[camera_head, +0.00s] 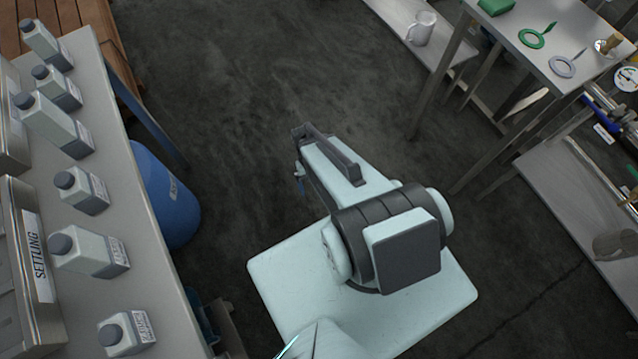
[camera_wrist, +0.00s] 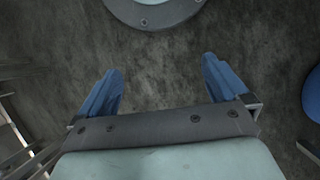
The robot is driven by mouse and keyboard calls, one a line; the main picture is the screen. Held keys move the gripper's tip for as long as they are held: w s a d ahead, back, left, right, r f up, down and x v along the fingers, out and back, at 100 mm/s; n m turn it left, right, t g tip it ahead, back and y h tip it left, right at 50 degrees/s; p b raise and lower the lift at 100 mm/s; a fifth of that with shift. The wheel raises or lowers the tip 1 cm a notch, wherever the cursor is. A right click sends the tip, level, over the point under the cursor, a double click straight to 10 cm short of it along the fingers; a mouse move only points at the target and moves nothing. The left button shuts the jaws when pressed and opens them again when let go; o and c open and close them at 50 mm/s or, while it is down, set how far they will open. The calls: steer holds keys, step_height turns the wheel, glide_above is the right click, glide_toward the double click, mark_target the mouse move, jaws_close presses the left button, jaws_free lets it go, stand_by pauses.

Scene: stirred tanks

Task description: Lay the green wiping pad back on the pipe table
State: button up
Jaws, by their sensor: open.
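A green block-like item (camera_head: 496,6) lies on a grey metal table (camera_head: 545,62) at the top right of the head view; it looks like the wiping pad, though the frame's top edge cuts it off. I cannot tell for sure whether this table is the pipe table. My gripper (camera_wrist: 162,68) is open and empty in the wrist view, its two blue fingers spread above bare dark floor. In the head view only a small blue part of it shows beside my arm, far from the green item.
A bench (camera_head: 95,205) with several bottles and a blue drum (camera_head: 165,197) are at left. The floor between is clear.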

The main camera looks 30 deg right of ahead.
steer(key=s+a+f+n, duration=0.1)
steer(key=s+a, duration=0.1)
steer(key=s, duration=0.4)
steer(key=s+a+f+n+g, duration=0.1)
steer(key=s+a, duration=0.2)
steer(key=s, duration=0.2)
steer(key=shift+s+a+n+g, duration=0.3)
steer(key=shift+s+a, duration=0.05)
